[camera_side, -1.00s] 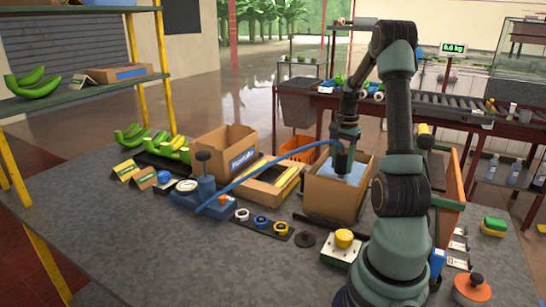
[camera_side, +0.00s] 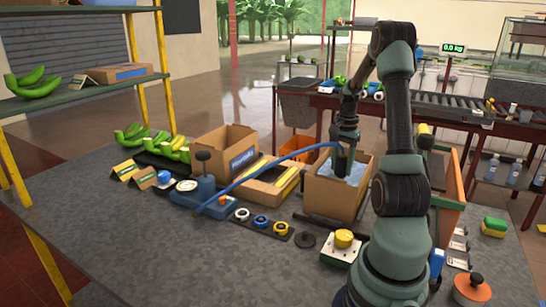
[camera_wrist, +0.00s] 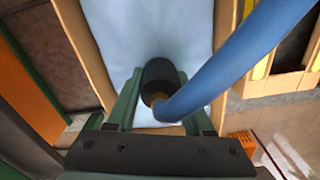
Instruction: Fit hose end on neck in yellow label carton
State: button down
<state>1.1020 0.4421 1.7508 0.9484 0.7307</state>
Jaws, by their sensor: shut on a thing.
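My gripper (camera_side: 342,170) is inside the open top of a brown carton (camera_side: 330,198) lined with a pale blue bag (camera_side: 355,174). No yellow label shows on its visible side. In the wrist view, my gripper (camera_wrist: 158,92) is shut on the hose end, a dark cylinder (camera_wrist: 159,72) with a brass-coloured ring. The blue hose (camera_wrist: 235,60) bends from it to the upper right. In the side view, the hose (camera_side: 262,172) arches left to a blue pump-like unit (camera_side: 203,192). The neck is hidden; I cannot tell whether the hose end touches it.
A low carton with yellow edges (camera_side: 262,193) and a blue-labelled carton (camera_side: 222,155) stand left of the lined carton. A strip of coloured rings (camera_side: 262,224) and a yellow-knobbed box (camera_side: 342,248) lie in front. The front left bench is clear.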

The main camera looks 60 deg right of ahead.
jog(key=shift+f, duration=0.6)
dwell(0.4)
grip_release()
dwell(0.4)
jog(key=shift+r, duration=0.9)
jog(key=shift+r, duration=0.35)
jog(key=shift+r, duration=0.35)
dwell(0.4)
jog(key=shift+r, duration=4.15)
